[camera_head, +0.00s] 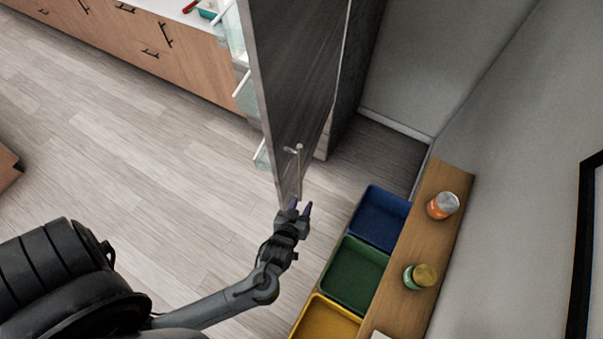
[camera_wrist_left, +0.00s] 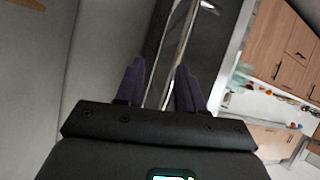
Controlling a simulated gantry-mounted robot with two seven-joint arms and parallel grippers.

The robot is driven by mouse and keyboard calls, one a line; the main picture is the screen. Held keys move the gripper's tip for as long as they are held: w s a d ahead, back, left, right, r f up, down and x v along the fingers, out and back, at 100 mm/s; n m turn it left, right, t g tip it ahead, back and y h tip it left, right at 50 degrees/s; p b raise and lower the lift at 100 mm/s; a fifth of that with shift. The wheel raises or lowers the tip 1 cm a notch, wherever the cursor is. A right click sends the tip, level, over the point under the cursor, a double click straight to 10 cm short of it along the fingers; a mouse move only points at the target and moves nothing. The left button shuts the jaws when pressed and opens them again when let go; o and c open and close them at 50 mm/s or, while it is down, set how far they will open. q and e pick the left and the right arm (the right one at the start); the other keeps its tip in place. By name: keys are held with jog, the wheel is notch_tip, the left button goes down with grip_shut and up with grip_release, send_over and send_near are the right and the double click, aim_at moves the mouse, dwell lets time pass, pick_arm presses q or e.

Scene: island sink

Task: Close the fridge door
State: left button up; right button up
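The fridge door (camera_head: 295,80) stands open as a tall dark grey panel in the head view, with clear shelves (camera_head: 243,95) along its left, inner side. A thin metal handle (camera_head: 299,165) is near its lower end. My left gripper (camera_head: 300,207) is at the door's near lower edge, just below the handle. In the left wrist view the purple fingers (camera_wrist_left: 160,88) are apart, with the door and a bright metal strip beyond and between them. Contact with the door cannot be told. The dark fridge body (camera_head: 355,70) is behind the door. My right gripper is not in view.
Blue (camera_head: 379,218), green (camera_head: 354,277) and yellow (camera_head: 325,318) bins stand right of my left gripper, beside a wooden ledge (camera_head: 430,240) with two jars (camera_head: 442,205). Wooden drawers (camera_head: 160,50) are at the upper left. The floor (camera_head: 130,170) left of the door is clear.

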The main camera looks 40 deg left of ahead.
aim_at(299, 179)
pick_arm(q)
notch_tip(299, 179, up, 4)
jog(key=s+f+t+y+p, duration=0.1)
jog(key=s+t+y, duration=0.2)
jog(key=y, duration=0.2)
jog(key=shift+n+t, duration=0.3)
jog(key=x, duration=0.3)
jog(key=p+x, duration=0.1)
jog(key=x, duration=0.2)
jog(key=r+p+x, duration=0.1)
jog(key=x, duration=0.2)
jog(key=shift+w+a, duration=0.15)
jog(key=shift+p+x, duration=0.35)
jog(key=shift+x, duration=0.45)
jog(key=shift+f, duration=0.1)
grip_shut()
